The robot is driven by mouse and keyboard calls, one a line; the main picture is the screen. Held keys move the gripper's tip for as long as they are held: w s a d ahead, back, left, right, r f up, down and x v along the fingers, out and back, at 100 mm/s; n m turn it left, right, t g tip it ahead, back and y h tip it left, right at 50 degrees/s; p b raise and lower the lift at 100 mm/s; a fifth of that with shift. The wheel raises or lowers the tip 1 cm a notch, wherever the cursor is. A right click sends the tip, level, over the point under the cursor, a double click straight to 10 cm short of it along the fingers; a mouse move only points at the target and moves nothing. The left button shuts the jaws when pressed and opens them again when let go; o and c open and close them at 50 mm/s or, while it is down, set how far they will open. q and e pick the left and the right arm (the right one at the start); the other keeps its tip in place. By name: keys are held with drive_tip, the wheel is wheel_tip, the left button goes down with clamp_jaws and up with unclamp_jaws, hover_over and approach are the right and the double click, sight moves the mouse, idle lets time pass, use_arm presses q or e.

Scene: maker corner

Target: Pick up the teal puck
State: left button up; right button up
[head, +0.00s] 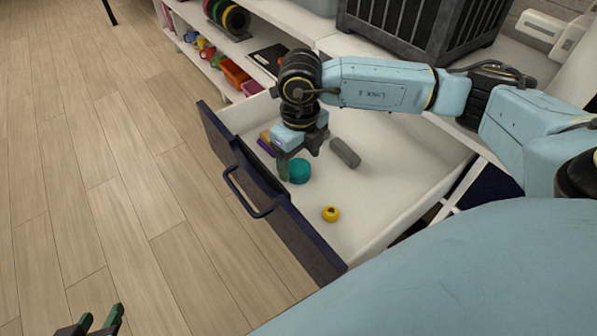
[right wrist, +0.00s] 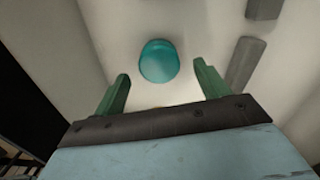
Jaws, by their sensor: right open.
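The teal puck (head: 299,171) lies on the floor of the open drawer (head: 380,215), near its front panel. My right gripper (head: 297,163) reaches down into the drawer just above and beside the puck. In the right wrist view the teal puck (right wrist: 159,61) is ahead of the two green fingertips (right wrist: 160,80), roughly centred between them, with no finger touching it. The right gripper is open and empty. My left gripper (head: 102,318) is at the bottom left of the head view, over the wood floor, with its two fingers apart and nothing seen between them.
A grey block (head: 345,153) lies right of the puck, and a yellow ring-shaped piece (head: 331,214) lies nearer in the drawer. A purple and orange item (head: 266,140) sits by the dark front panel (head: 262,200). Shelves (head: 203,60) stand behind.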

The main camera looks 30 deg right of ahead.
sight(300, 169)
wheel_tip(300, 169, down, 2)
drive_tip(key=shift+f+b, duration=0.15)
drive_tip(key=shift+b, duration=0.25)
drive_tip(key=shift+f, duration=0.15)
use_arm(q)
drive_tip(key=w+r+t, duration=0.1)
drive_tip(key=w+d+r+t, duration=0.1)
drive_tip(key=w+r+t, duration=0.1)
drive_tip(key=shift+d+r+h, duration=0.35)
drive_tip(key=shift+r+h, duration=0.05)
use_arm(e)
drive_tip(key=shift+c, duration=0.4)
drive_tip(key=c, duration=1.1)
use_arm(q)
drive_tip(key=shift+s+f, duration=0.1)
use_arm(e)
drive_tip(key=shift+r, duration=0.2)
